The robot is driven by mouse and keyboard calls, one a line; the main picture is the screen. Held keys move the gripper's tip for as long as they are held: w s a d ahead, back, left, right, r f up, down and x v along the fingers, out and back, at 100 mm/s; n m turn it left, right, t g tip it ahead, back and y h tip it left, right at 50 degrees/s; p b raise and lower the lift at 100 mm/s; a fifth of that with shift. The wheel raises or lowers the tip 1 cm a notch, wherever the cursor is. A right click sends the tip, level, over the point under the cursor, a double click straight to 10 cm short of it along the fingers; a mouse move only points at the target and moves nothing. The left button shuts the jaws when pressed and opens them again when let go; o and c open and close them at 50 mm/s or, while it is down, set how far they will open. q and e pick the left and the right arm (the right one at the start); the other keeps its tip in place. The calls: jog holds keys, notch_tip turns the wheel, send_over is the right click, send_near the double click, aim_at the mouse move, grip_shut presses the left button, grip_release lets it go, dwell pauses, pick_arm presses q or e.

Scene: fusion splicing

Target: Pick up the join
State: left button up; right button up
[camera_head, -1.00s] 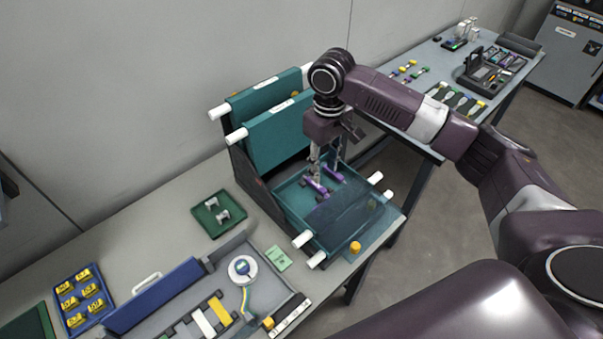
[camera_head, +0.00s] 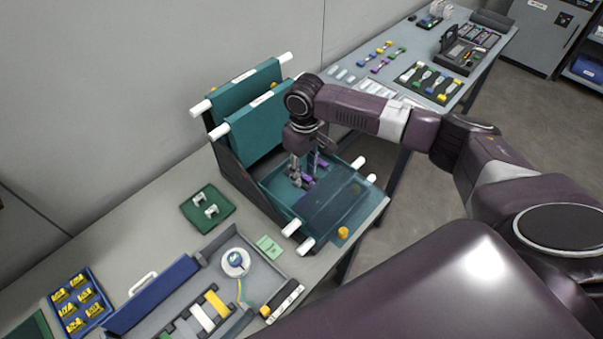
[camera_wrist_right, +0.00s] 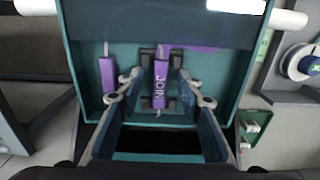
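The join (camera_wrist_right: 160,83) is a purple piece lettered "JOIN". In the right wrist view it stands out between my two right fingers, with a dark holder behind it. My right gripper (camera_wrist_right: 158,90) is open, with a visible gap between each finger and the join. In the head view my right gripper (camera_head: 303,171) reaches down into the teal tray (camera_head: 277,189). A purple piece (camera_head: 308,179) shows there beside the fingers, partly hidden. My left gripper is not in view.
Another purple piece (camera_wrist_right: 108,74) lies left of the fingers in the wrist view. Teal panels (camera_head: 247,85) with white rods stand behind the tray. A green tray (camera_head: 222,214), a reel (camera_head: 235,260) and a blue-edged case (camera_head: 150,297) are to the left.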

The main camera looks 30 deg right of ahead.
grip_shut()
jog(key=shift+r, duration=0.15)
